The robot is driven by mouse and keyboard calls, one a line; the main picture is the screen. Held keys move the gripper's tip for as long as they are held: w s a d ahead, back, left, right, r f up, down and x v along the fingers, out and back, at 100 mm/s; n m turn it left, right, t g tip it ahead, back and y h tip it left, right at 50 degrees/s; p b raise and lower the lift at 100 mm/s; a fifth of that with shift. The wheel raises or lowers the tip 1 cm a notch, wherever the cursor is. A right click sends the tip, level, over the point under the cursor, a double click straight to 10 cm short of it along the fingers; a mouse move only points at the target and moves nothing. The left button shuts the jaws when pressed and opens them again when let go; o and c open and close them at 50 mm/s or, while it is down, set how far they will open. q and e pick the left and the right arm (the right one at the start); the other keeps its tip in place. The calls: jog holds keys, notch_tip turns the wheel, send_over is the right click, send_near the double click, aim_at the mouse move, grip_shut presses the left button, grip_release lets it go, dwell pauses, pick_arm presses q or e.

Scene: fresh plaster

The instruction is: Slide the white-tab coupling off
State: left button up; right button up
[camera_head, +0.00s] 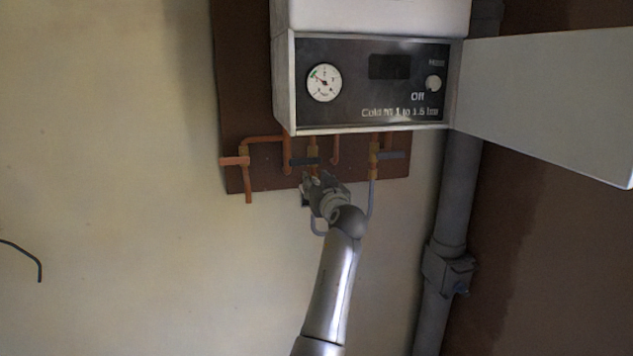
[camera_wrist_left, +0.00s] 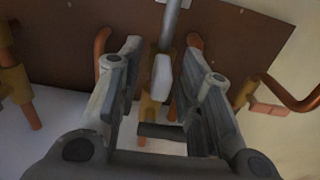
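The white-tab coupling (camera_wrist_left: 162,76) shows in the left wrist view, brass-coloured with a pale tab facing the camera. It sits between a grey hose (camera_wrist_left: 174,22) and a brass valve body (camera_wrist_left: 147,108). My left gripper (camera_wrist_left: 165,72) is open, one finger on each side of the coupling, with visible gaps to the tab. In the head view my left gripper (camera_head: 322,182) is just below the pipes under the boiler and hides most of the coupling. My right gripper is not in view.
The boiler (camera_head: 370,118) hangs above, its flap (camera_head: 550,105) open to the right. Copper pipes (camera_head: 248,180) and a dark-handled valve (camera_head: 375,157) flank the gripper before a brown board (camera_head: 240,100). A grey pipe (camera_head: 455,200) stands right.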

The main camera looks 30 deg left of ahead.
pick_arm(q)
jog(key=shift+a, duration=0.1)
grip_shut()
dwell(0.3)
notch_tip(320, 180, down, 4)
jog(key=b, duration=0.4)
jog(key=shift+f, duration=0.25)
grip_release()
